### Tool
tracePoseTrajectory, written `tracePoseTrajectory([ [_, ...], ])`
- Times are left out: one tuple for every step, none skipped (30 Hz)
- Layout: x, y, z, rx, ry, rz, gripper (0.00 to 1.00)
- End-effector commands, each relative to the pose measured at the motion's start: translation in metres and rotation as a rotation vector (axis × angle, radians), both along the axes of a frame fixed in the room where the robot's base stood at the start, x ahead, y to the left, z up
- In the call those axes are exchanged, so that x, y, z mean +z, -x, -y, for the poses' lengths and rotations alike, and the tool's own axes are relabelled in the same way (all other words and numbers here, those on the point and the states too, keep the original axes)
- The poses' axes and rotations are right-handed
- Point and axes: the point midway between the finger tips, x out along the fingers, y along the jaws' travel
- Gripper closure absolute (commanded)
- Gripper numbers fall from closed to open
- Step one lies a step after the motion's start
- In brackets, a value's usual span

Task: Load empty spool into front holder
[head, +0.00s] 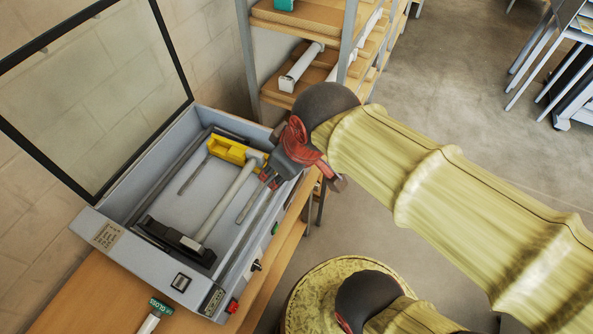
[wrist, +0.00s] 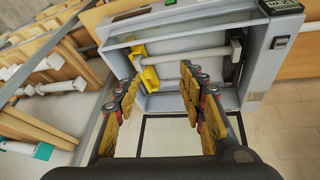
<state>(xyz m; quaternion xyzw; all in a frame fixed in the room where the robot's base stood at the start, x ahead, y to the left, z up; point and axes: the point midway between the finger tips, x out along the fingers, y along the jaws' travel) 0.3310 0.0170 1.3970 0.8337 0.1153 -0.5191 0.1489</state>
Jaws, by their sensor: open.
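The laminator (head: 265,225) stands open, its framed lid raised at the back. The pale grey spool (head: 222,207) lies inside, spanning from the yellow holder (head: 229,150) to the black holder (head: 180,241). In the wrist view the spool (wrist: 195,53) runs crosswise, beyond my fingertips, with the yellow holder (wrist: 148,72) at its left end. Whether its ends are fully seated cannot be told. My gripper (head: 303,180) is above the laminator's right edge, open and empty. In the wrist view my gripper (wrist: 160,88) has its fingers wide apart, clear of the spool.
A wooden shelf (head: 295,95) with white rolls stands behind the laminator. A green-labelled roll (head: 152,315) lies on the bench at lower left. Open floor lies to the right.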

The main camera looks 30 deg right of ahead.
Motion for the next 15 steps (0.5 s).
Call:
tracePoseTrajectory([
  [0.005, 0.010, 0.005, -0.087, -0.032, 0.013, 0.60],
  [0.007, 0.016, 0.008, -0.138, -0.052, 0.017, 0.60],
  [0.009, 0.021, 0.010, -0.196, -0.075, 0.024, 0.60],
  [0.010, 0.025, 0.012, -0.234, -0.089, 0.026, 0.60],
  [0.010, 0.029, 0.014, -0.264, -0.102, 0.028, 0.60],
  [0.012, 0.032, 0.015, -0.298, -0.114, 0.032, 0.60],
  [0.012, 0.034, 0.016, -0.319, -0.123, 0.034, 0.60],
  [0.012, 0.035, 0.017, -0.333, -0.129, 0.034, 0.60],
  [0.012, 0.036, 0.017, -0.347, -0.134, 0.036, 0.60],
  [0.012, 0.037, 0.017, -0.353, -0.137, 0.035, 0.60],
  [0.012, 0.037, 0.018, -0.357, -0.139, 0.035, 0.60],
  [0.012, 0.037, 0.018, -0.358, -0.139, 0.035, 0.60],
  [0.012, 0.037, 0.017, -0.358, -0.139, 0.035, 0.60],
  [0.012, 0.037, 0.017, -0.357, -0.139, 0.035, 0.60],
  [0.012, 0.037, 0.017, -0.356, -0.139, 0.035, 0.60],
])
